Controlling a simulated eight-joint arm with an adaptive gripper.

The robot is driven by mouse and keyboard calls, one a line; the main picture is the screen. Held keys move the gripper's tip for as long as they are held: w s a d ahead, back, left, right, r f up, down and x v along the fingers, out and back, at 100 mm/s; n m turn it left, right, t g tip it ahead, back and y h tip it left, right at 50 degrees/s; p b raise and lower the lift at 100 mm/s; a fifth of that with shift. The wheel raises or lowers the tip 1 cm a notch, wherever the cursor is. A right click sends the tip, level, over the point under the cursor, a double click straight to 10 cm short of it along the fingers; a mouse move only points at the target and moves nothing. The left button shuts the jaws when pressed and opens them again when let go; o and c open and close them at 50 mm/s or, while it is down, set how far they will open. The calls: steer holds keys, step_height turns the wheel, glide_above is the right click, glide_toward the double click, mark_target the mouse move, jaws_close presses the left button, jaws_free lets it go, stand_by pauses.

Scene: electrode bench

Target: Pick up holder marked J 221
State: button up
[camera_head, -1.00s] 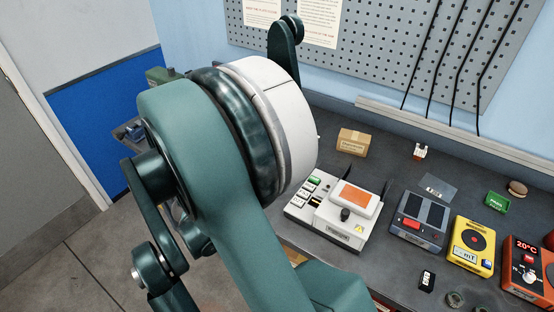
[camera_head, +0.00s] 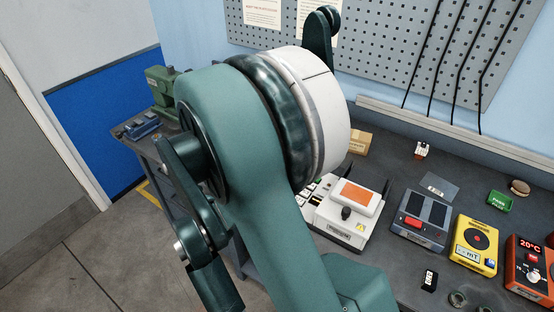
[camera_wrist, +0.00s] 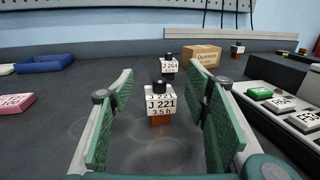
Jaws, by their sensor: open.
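The holder marked J 221 (camera_wrist: 160,101) is a small white block with a black knob on top and a reddish-brown base. It stands upright on the dark bench in the wrist view, with "3.5 h" below its mark. My gripper (camera_wrist: 160,118) is open, its two green-padded fingers to the left and right of the holder. The holder appears between and beyond the fingers; I see no contact. In the head view my arm hides this part of the bench, and neither the fingers nor this holder shows there.
Behind it stand another holder marked J 264 (camera_wrist: 169,66) and a cardboard box (camera_wrist: 201,55). A pink block (camera_wrist: 15,103) and a blue tray (camera_wrist: 45,64) are at left. A white device (camera_wrist: 290,105) with labelled blocks is close on the right. The bench around the holder is clear.

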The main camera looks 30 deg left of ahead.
steer(key=shift+x, duration=0.8)
jaws_close()
steer(key=shift+r, duration=0.15)
steer(key=shift+r+p, duration=1.15)
steer(key=shift+r, duration=3.75)
